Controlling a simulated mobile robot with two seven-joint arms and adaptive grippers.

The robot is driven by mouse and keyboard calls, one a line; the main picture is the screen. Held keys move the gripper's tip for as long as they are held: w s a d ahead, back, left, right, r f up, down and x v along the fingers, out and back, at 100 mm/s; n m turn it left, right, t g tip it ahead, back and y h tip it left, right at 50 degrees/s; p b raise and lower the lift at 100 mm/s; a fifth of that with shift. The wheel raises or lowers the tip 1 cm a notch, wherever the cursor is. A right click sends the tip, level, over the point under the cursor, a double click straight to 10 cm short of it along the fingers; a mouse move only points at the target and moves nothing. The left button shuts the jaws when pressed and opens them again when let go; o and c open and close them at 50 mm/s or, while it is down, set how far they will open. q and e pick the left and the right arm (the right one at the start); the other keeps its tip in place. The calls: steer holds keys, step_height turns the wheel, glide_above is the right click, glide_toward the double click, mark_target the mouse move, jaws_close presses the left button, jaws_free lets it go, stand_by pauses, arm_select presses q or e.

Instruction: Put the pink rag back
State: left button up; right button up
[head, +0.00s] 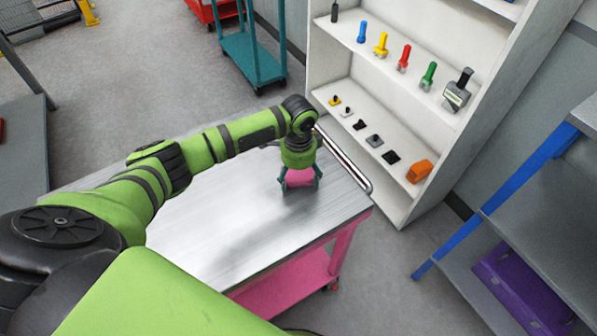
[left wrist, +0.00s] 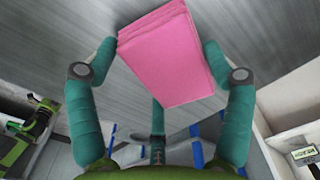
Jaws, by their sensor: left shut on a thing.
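The pink rag (head: 300,178) is a folded block in my left gripper (head: 300,186), over the far right part of the cart's grey metal top (head: 215,235). In the left wrist view the rag (left wrist: 170,55) sits between the teal fingers of the left gripper (left wrist: 160,62), which is shut on it. The metal surface shows behind the rag. I cannot tell whether the rag touches the cart top. The cart has a pink lower frame (head: 290,285). My right gripper is not in view.
A white shelf unit (head: 390,110) behind the cart holds colored tools and small parts, with an orange block (head: 419,171). A blue-framed grey rack (head: 530,230) with a purple box (head: 520,290) stands at right. A teal cart (head: 250,60) stands at the back. The rest of the cart top is clear.

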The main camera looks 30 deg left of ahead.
mark_target(299, 176)
arm_select(q)
steer(key=shift+f, duration=0.2)
steer(key=o, duration=0.9)
steer(key=shift+r, duration=0.1)
steer(key=shift+r, duration=0.25)
step_height(299, 176, up, 12)
steer(key=shift+f+b, duration=0.1)
steer(key=shift+b, duration=0.8)
